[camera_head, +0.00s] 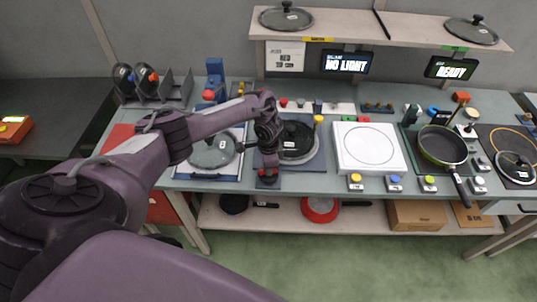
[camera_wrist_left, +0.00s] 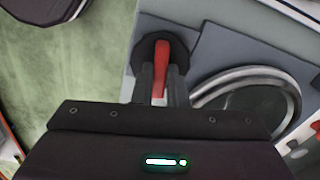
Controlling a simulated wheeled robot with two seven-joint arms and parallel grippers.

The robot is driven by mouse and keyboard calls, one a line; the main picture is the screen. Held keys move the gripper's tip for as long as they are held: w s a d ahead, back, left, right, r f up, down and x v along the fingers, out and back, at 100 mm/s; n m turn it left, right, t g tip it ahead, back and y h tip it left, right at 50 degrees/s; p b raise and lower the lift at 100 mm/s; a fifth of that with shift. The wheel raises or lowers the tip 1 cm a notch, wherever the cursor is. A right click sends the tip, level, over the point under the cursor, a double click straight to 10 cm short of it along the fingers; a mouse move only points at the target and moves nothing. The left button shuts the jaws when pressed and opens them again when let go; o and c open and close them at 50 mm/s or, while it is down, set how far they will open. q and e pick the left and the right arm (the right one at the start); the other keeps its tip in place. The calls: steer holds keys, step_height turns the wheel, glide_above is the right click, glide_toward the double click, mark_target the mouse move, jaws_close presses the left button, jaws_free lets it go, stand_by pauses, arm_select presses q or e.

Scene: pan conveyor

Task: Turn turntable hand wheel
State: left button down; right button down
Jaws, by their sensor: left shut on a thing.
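The hand wheel shows in the left wrist view as a black disc (camera_wrist_left: 143,51) with a red handle (camera_wrist_left: 161,62) across it. In the head view its red part (camera_head: 266,172) sits at the front edge of the table, just in front of the round turntable (camera_head: 318,155). A dark pan or lid (camera_head: 297,138) lies on the turntable. My left gripper (camera_head: 267,168) points down at the wheel. In the left wrist view its fingers (camera_wrist_left: 161,92) stand on both sides of the red handle, closed on it. My right gripper is not in view.
A white square plate (camera_head: 345,160) and a green-rimmed pan (camera_head: 442,145) stand to the right. A shelf (camera_head: 370,28) with lids runs behind. Pans and a box (camera_head: 415,214) sit below the table.

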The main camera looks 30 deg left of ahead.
arm_select(q)
steer(key=shift+w+r, duration=0.1)
stand_by(0.3)
steer(key=c, duration=1.4)
jaws_free()
steer(key=shift+c, duration=0.2)
step_height(320, 180, up, 8)
steer(key=shift+f+b, duration=0.1)
steer(key=shift+b, duration=0.45)
